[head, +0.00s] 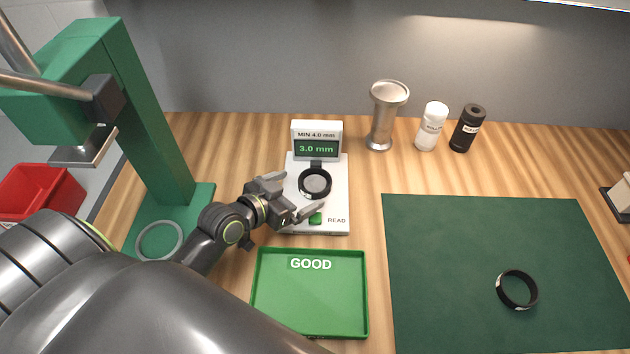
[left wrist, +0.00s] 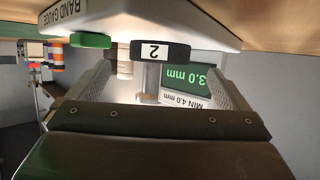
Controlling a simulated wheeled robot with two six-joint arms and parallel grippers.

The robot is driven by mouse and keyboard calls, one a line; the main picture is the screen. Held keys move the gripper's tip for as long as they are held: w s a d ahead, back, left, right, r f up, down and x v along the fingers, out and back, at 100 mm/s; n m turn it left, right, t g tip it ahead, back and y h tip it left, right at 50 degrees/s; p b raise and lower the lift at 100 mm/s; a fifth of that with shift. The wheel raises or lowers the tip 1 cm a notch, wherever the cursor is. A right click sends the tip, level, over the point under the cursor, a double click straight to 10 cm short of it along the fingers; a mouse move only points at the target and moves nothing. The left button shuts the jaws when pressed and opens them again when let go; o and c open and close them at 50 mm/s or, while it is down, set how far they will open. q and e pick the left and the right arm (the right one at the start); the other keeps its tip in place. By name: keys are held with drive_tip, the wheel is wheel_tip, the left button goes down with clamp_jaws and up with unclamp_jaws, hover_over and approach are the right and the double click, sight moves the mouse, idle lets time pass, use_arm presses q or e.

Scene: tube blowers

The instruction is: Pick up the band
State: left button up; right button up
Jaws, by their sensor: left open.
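A black band (head: 301,183) lies on the white band gauge (head: 338,213), whose screen (head: 317,148) reads 3.0 mm under "MIN 4.0 mm". In the left wrist view, upside down, this band (left wrist: 177,53) shows a white label "2". My left gripper (head: 300,194) is open and empty over the gauge's left side, beside the band. In the left wrist view, the band lies ahead, between the lines of the two fingers. A second black band (head: 501,290) with a white mark lies on the dark green mat (head: 450,250). My right gripper is out of view.
An empty green GOOD tray (head: 310,305) lies in front of the gauge. A green press (head: 150,120) stands left, near a red bin (head: 40,195). A metal cup (head: 383,115), white bottle (head: 431,127) and black bottle (head: 467,128) stand behind. Most of the mat is clear.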

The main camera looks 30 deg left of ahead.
sight(323, 177)
use_arm(q)
drive_tip(key=x, duration=0.1)
drive_tip(key=p+x, duration=0.1)
drive_tip(key=x, duration=0.2)
drive_tip(key=shift+w+d+r+p, duration=0.1)
drive_tip(key=shift+w+r+p, duration=0.15)
drive_tip(key=shift+w+p, duration=0.1)
drive_tip(key=shift+w+d+f, duration=0.1)
drive_tip(key=shift+w+f, duration=0.1)
drive_tip(key=shift+w, duration=0.2)
drive_tip(key=c, duration=1.1)
